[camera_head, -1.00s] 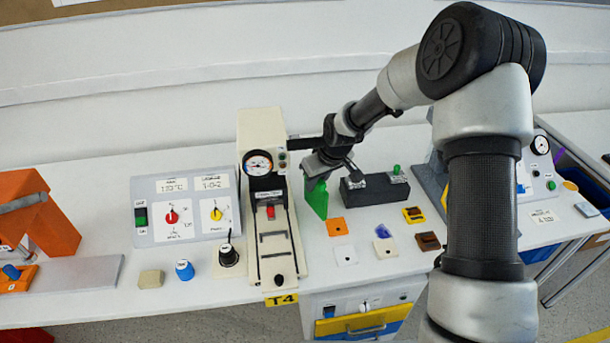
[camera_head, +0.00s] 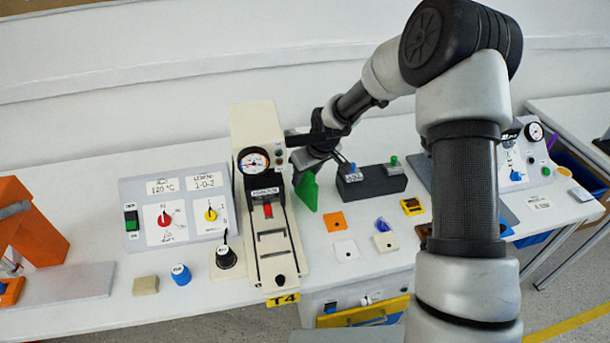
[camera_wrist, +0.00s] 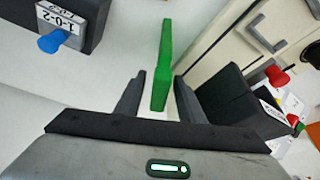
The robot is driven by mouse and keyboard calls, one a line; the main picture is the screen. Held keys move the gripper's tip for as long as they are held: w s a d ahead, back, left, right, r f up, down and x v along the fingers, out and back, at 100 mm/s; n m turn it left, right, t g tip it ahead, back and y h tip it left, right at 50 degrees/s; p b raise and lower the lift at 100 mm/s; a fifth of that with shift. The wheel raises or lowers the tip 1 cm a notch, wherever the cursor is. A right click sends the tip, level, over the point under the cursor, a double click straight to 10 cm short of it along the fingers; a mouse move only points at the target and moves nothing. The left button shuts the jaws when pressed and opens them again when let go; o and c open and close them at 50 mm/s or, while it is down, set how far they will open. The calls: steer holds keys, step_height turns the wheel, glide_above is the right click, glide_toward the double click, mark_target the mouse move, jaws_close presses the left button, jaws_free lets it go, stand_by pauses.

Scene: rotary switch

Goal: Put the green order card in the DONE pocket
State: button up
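The green order card (camera_head: 307,191) is upright and slightly tilted beside the cream gauge machine in the head view. My gripper (camera_head: 306,165) is directly above it, partly covering its top. In the wrist view the card (camera_wrist: 162,72) shows nearly edge-on between the two fingers of my gripper (camera_wrist: 160,85). White bench shows between the left finger and the card, and the right finger is very close to it, so the fingers look open around it. Whether the card touches the bench is unclear. I cannot make out a pocket marked DONE.
The cream gauge machine (camera_head: 258,135) stands just left of my gripper. A black block (camera_head: 378,189) with blue and green knobs is to the right. Orange (camera_head: 335,222) and white (camera_head: 346,250) tiles lie in front. A switch panel (camera_head: 180,230) is further left.

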steer(key=shift+d+r, duration=0.1)
steer(key=shift+r, duration=0.4)
steer(key=s+d, duration=0.6)
steer(key=s, duration=0.3)
steer(key=shift+s+r, duration=0.2)
steer(key=shift+r, duration=0.05)
steer(key=shift+o, duration=0.7)
steer(key=shift+s+d, duration=0.3)
steer(key=w+r+g+y+p, duration=0.1)
steer(key=w+r, duration=0.2)
steer(key=r, duration=0.6)
steer(key=w+r, duration=0.3)
steer(key=r, duration=0.5)
steer(key=x, duration=1.1)
steer(key=a+x, duration=0.1)
steer(key=x, duration=0.4)
steer(key=shift+s+f+b, duration=0.15)
steer(key=shift+b, duration=0.2)
steer(key=shift+c, duration=0.5)
